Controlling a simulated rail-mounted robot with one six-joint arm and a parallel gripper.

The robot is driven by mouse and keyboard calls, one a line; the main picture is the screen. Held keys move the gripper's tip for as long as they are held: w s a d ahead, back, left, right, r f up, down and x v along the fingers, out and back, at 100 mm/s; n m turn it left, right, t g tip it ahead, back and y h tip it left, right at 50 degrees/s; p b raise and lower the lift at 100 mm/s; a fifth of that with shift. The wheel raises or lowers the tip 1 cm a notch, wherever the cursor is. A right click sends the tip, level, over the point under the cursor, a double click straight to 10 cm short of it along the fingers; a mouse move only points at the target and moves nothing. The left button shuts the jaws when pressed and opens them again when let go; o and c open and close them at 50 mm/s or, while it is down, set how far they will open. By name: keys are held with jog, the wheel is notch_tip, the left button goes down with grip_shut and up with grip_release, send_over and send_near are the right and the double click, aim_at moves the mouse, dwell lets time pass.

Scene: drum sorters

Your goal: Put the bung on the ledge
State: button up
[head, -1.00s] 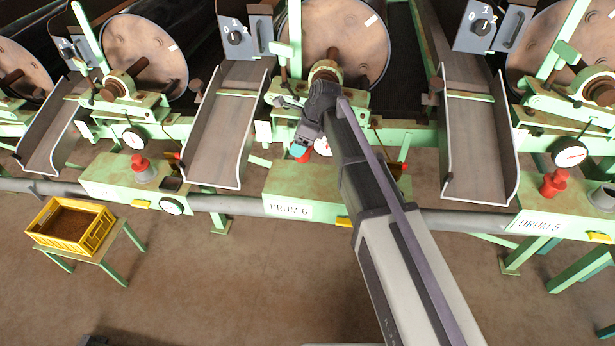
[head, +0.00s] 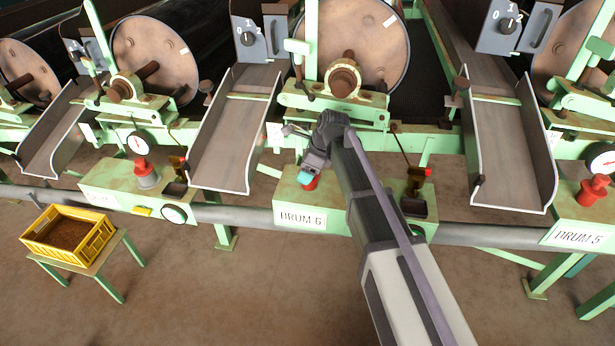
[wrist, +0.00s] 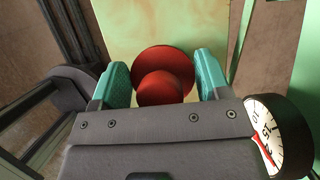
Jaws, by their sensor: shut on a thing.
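The red bung, a round knob on a wider disc, shows in the wrist view (wrist: 163,88) between the teal fingers of my gripper (wrist: 163,72). In the head view my gripper (head: 306,178) points down at the green box marked DRUM 6, with a little of the red bung (head: 311,184) showing below the fingers. My gripper is shut on the bung. The box's pale green top (head: 288,190) looks like the ledge; it also lies behind the bung in the wrist view (wrist: 150,25). I cannot tell whether the bung touches it.
A dial gauge (wrist: 275,130) is close on the right in the wrist view. A sloping chute (head: 232,140) stands left of my gripper, and a small dark cup (head: 413,207) right of my arm. A yellow crate (head: 70,236) stands on a low stand at left.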

jog(key=shift+f, duration=0.15)
jog(key=o, duration=0.9)
jog(key=shift+o, duration=0.2)
jog(key=p+v, duration=1.1)
jog(key=v, duration=0.1)
jog(key=shift+r, duration=0.35)
jog(key=shift+a, duration=0.1)
jog(key=s+d+n+h, duration=0.2)
jog(key=s+d+n, duration=0.6)
jog(key=s+n, duration=0.2)
jog(key=s+d+f+n+h, duration=0.1)
jog(key=s+d+n+h, duration=0.1)
jog(key=s+d+n, duration=0.5)
jog(key=s+n, duration=0.2)
jog(key=s, duration=0.2)
jog(key=shift+s+d+f+n+g+h, duration=0.2)
jog(key=shift+s+d+n+g+h, duration=0.1)
jog(key=shift+s+d+n+g, duration=0.1)
